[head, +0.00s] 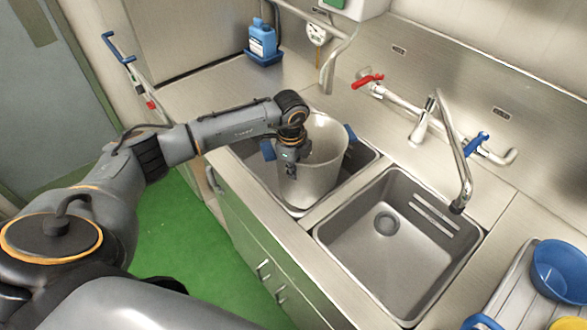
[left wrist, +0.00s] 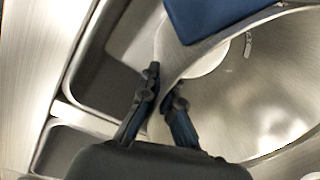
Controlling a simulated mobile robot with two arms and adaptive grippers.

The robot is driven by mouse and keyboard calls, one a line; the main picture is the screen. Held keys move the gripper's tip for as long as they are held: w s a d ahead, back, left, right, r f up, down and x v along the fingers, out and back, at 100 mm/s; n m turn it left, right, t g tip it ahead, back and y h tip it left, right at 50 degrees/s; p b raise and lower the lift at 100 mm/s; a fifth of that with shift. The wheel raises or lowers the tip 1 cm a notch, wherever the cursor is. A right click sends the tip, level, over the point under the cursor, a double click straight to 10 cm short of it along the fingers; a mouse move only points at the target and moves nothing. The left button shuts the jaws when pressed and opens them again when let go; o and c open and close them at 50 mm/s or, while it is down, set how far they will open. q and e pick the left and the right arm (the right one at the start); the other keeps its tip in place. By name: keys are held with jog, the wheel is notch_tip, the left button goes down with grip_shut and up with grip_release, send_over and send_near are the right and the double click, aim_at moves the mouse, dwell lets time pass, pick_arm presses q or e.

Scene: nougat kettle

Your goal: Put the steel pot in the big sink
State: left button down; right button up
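The steel pot (head: 322,165), a tall open cylinder with blue side grips, stands in the left sink basin (head: 368,158), its lower part below the counter. My left gripper (head: 287,172) points down at the pot's near-left wall, beside one blue grip. In the left wrist view my left gripper (left wrist: 165,82) has one finger on each side of the pot's rim, close together on the wall. The inside of the pot (left wrist: 250,100) looks empty there. A blue grip (left wrist: 215,15) shows at the top. My right gripper is not in view.
The right sink basin (head: 375,245) is empty, with a drain and a curved tap (head: 455,150) over it. Red and blue valve levers sit on the wall pipe. A blue bottle (head: 262,40) stands at the back left. A tray (head: 520,295) with bowls is at lower right.

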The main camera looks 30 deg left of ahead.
pick_arm(q)
jog(key=c, duration=1.5)
grip_release()
jog(key=shift+f, duration=0.1)
jog(key=shift+r, duration=0.45)
jog(key=shift+s+r+b, duration=0.15)
jog(key=shift+r+b, duration=0.4)
jog(key=shift+r, duration=1.35)
jog(key=shift+s+r+b, duration=0.2)
jog(key=shift+r+b, duration=0.35)
jog(key=shift+r, duration=1.35)
jog(key=shift+s+r+b, duration=0.15)
jog(key=shift+r+b, duration=0.4)
jog(key=shift+r, duration=1.35)
